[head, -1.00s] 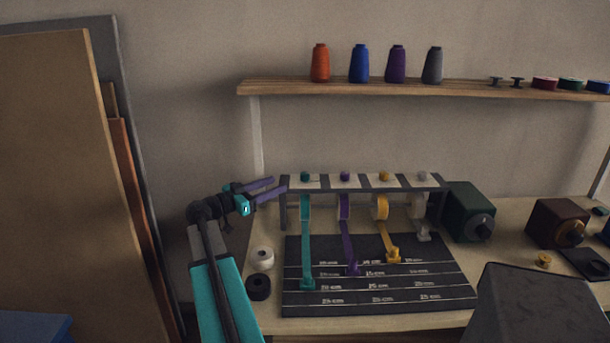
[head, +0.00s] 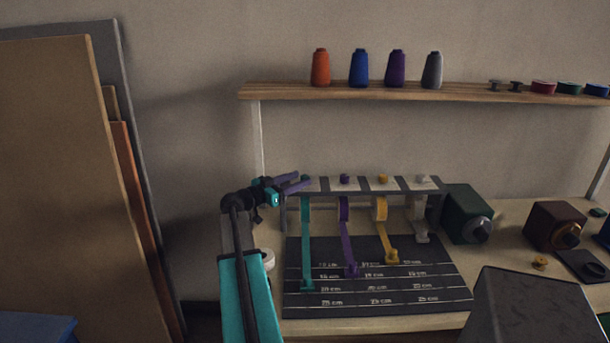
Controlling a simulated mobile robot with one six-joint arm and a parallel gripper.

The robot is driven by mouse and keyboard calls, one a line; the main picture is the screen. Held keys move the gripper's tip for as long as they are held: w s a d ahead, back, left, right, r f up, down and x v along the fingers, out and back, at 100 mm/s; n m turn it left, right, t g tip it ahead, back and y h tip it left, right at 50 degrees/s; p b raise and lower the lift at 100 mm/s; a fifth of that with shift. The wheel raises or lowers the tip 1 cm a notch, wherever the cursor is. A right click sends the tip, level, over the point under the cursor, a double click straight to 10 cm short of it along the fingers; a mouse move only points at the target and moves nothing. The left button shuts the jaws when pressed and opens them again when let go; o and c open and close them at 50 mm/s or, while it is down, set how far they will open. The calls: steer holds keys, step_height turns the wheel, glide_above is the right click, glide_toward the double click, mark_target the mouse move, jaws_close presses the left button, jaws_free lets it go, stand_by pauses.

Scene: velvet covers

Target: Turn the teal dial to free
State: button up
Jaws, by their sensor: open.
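A rack (head: 362,188) with light panels on top stands at the back of the table. The teal dial (head: 305,178) sits on its leftmost panel, partly hidden by my fingers. A teal ribbon (head: 307,240) hangs below it onto the marked black board. My gripper (head: 298,182) has purple fingers and is open, at the rack's left end, close to the teal dial. I cannot tell whether the fingers touch the dial or lie around it. The dial's setting is too small to read.
Purple (head: 344,179), yellow (head: 382,179) and white (head: 423,180) dials sit along the rack to the right. The black board (head: 380,298) lies in front. A white spool (head: 268,260) is partly behind my arm. A green box (head: 463,213) stands right.

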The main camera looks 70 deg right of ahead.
mark_target(305, 176)
steer(key=shift+p+x, duration=0.4)
steer(key=shift+x, duration=1.4)
steer(key=c, duration=1)
steer(key=shift+d, duration=0.1)
steer(key=shift+c, duration=0.3)
